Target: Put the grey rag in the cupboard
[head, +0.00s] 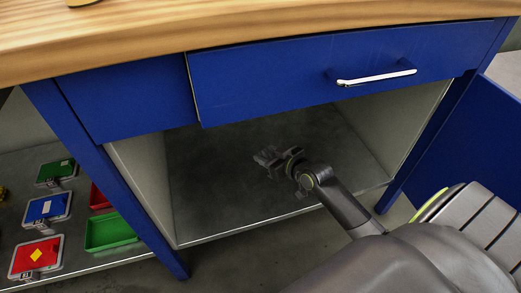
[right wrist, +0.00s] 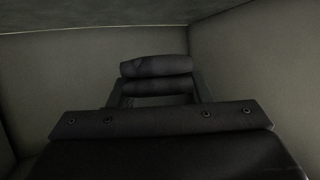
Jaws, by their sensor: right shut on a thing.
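The cupboard (head: 145,175) is the blue unit under the wooden worktop, with pale inner walls and a dark grey floor. Its front is open. My right arm reaches in from the lower right. My right gripper (head: 272,160) is inside the opening, above the cupboard floor, and is shut on a small dark grey thing that I take to be the grey rag (head: 262,158). Its outline is hard to tell from the fingers. In the right wrist view the gripper (right wrist: 155,78) is dark, with cupboard walls around it. My left gripper is not in view.
A blue drawer (head: 290,75) with a metal handle is above the opening. A blue door (head: 480,135) stands open at the right. Left of the cupboard, a low shelf holds a green bin (head: 110,232) and several coloured cases. The cupboard floor around the gripper looks clear.

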